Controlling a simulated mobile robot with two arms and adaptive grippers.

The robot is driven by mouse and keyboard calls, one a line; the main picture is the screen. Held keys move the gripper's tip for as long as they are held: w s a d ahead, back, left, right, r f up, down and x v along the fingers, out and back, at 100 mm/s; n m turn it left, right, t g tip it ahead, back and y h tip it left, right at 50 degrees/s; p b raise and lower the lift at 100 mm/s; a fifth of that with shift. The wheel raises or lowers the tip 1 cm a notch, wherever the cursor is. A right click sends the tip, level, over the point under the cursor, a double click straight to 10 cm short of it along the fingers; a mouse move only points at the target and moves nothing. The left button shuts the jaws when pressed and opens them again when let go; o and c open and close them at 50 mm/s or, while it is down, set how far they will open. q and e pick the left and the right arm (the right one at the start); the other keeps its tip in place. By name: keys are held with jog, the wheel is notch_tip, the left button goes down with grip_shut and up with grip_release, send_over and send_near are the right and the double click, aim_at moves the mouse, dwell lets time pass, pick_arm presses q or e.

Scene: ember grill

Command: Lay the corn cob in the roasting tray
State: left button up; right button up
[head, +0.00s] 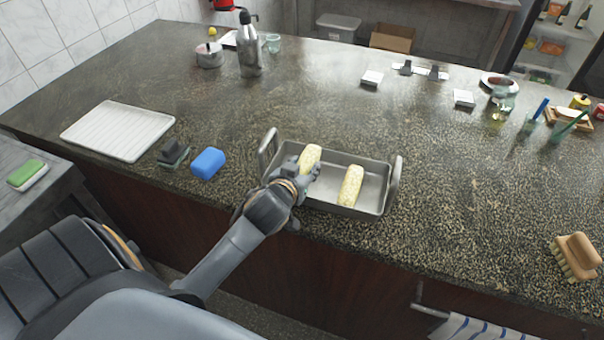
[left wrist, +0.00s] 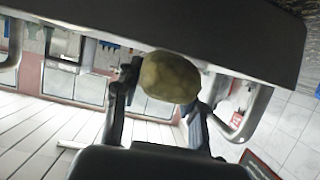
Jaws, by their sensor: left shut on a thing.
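The grey metal roasting tray (head: 374,181) stands on the counter near its front edge, with an upright handle at each end. One pale yellow corn cob (head: 351,187) lies in its right half. My left gripper (head: 306,171) is over the left half, shut on another corn cob (head: 310,157). I cannot tell whether this held cob touches the tray floor. In the left wrist view the held cob (left wrist: 168,78) shows end-on between the two fingers, with the tray (left wrist: 215,38) as a dark slab behind it. My right gripper is not in view.
A blue sponge (head: 208,163), a dark scrubber (head: 173,155) and a white ribbed tray (head: 118,131) lie left of the roasting tray. A wooden brush (head: 575,256) lies far right. A steel flask (head: 249,50) stands at the back.

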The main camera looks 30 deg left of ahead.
pick_arm(q)
jog(key=f, duration=0.1)
jog(key=a+f, duration=0.1)
jog(key=f, duration=0.1)
jog(key=shift+w+f, duration=0.15)
jog(key=shift+f, duration=0.4)
jog(key=o, duration=1.3)
jog(key=shift+d, duration=0.1)
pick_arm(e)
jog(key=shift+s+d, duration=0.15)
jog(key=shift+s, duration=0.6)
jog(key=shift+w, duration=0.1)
pick_arm(q)
jog(key=shift+s+d+r, duration=0.15)
jog(key=shift+s+r, duration=0.05)
jog(key=shift+s, duration=0.35)
jog(key=b+v, duration=0.1)
jog(key=v, duration=1)
jog(key=shift+b, duration=0.35)
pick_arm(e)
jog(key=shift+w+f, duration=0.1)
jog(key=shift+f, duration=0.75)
